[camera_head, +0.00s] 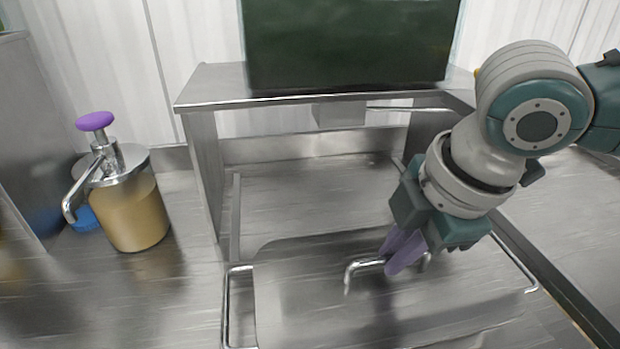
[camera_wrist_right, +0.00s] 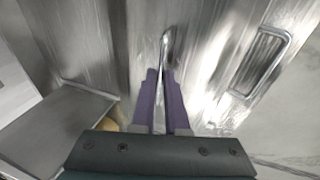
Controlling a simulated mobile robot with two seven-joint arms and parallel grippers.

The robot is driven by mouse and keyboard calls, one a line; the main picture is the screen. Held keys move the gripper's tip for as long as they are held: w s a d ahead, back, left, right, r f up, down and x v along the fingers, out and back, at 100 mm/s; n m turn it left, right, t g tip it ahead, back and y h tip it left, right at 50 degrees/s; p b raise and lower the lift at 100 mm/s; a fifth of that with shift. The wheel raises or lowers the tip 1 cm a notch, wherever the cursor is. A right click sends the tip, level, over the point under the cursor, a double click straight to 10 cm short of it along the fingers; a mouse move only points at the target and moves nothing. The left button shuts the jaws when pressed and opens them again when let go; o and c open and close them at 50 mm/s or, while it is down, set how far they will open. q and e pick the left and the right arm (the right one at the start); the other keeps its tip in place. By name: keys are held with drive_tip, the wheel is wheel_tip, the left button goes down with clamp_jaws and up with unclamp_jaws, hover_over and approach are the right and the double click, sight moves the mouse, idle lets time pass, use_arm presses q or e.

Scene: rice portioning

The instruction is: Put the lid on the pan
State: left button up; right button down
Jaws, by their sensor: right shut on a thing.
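My right gripper (camera_head: 405,252) has purple fingers shut on the bar handle (camera_head: 362,266) of a flat steel lid (camera_head: 300,295). In the right wrist view the fingers (camera_wrist_right: 162,100) close around the same handle (camera_wrist_right: 166,48). The lid lies over the steel pan, whose wire side handles stick out at the left (camera_head: 228,310) and right (camera_head: 518,264). Most of the pan is hidden under the lid. I cannot tell whether the lid rests on the rim or hangs just above it. My left gripper is not in view.
A pump dispenser (camera_head: 135,210) with tan contents and a purple knob stands on the steel counter at left. A steel shelf (camera_head: 215,90) carrying a dark green panel (camera_head: 345,45) stands behind the pan. The counter between dispenser and pan is clear.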

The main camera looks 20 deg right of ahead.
drive_tip(key=c, duration=0.8)
unclamp_jaws()
drive_tip(key=shift+c, duration=0.2)
drive_tip(key=p+v, duration=0.1)
drive_tip(key=v, duration=0.9)
